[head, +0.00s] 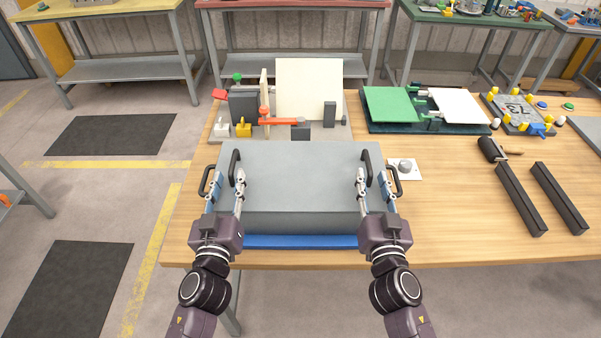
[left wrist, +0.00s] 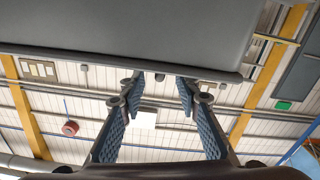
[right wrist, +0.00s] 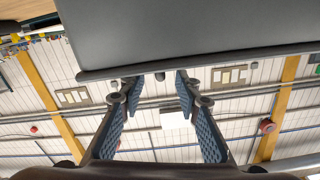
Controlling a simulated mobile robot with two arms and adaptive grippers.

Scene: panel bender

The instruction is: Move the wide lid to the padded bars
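The wrist views show the lid's grey face (left wrist: 130,30) (right wrist: 190,30) above spread fingers. The padded bars (head: 521,198) (head: 558,197) are two dark parallel bars at the right.
A blue edge (head: 300,241) shows under the lid's front. A fixture with a cream panel (head: 309,88) stands behind it. A small white plate with a knob (head: 405,168), a green and white panel rig (head: 420,108) and a black roller (head: 492,149) are rightward.

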